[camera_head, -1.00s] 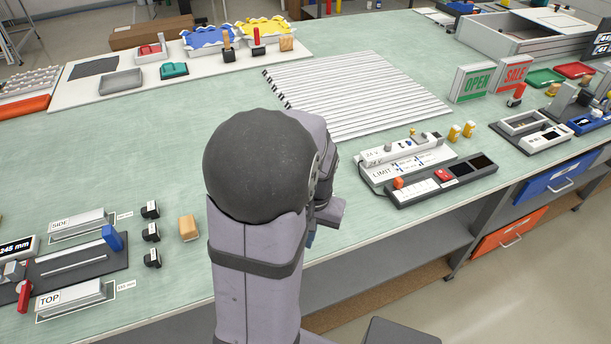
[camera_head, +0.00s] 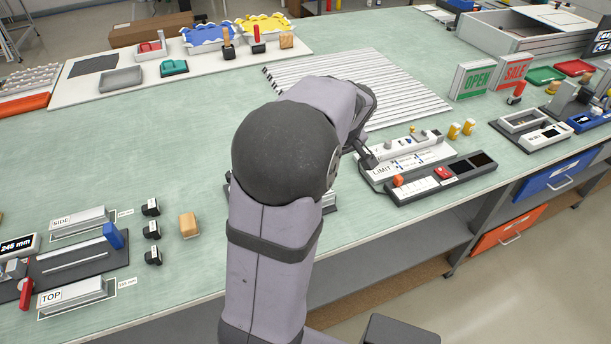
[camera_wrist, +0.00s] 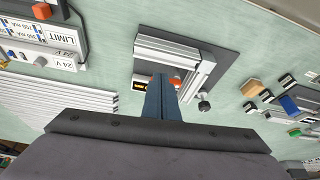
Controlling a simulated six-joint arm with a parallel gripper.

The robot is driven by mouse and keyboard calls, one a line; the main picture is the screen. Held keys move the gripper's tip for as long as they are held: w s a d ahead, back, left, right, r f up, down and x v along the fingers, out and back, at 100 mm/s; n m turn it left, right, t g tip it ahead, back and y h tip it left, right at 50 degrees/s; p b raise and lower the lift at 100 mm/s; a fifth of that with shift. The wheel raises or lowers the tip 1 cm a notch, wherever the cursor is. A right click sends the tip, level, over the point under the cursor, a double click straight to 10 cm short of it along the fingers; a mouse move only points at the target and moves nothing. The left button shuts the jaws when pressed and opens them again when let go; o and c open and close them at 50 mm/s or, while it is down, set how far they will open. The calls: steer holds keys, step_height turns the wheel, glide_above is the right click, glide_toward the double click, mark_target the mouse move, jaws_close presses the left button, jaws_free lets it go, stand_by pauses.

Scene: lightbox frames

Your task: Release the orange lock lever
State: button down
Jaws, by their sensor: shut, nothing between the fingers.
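In the wrist view, my gripper (camera_wrist: 160,77) has its blue fingers together, with nothing seen between them. A small orange part (camera_wrist: 175,83), which looks like the lock lever, shows just right of the fingertips. I cannot tell whether they touch. It sits on a grey metal corner fixture (camera_wrist: 205,72) with a dark base and a black knob (camera_wrist: 204,105). The fingers hide part of the fixture. In the head view my arm covers most of the fixture; only an edge (camera_head: 330,203) shows beside it. My fingertips cannot be made out there.
A LIMIT panel (camera_head: 382,171) with an orange knob (camera_head: 398,181) stands right of my arm. Pale ribbed strips (camera_head: 400,85) lie behind it. A wooden block (camera_head: 189,225) and a measuring fixture (camera_head: 75,262) lie to the left.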

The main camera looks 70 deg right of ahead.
steer(key=shift+f, duration=0.15)
stand_by(0.4)
steer(key=p+x, duration=0.3)
steer(key=x, duration=0.6)
steer(key=shift+f, duration=0.3)
steer(key=shift+w+d+r+p, duration=0.1)
steer(key=shift+w+d+p, duration=0.9)
steer(key=shift+w, duration=0.2)
steer(key=shift+w+d+p, duration=0.3)
steer(key=shift+w, duration=0.15)
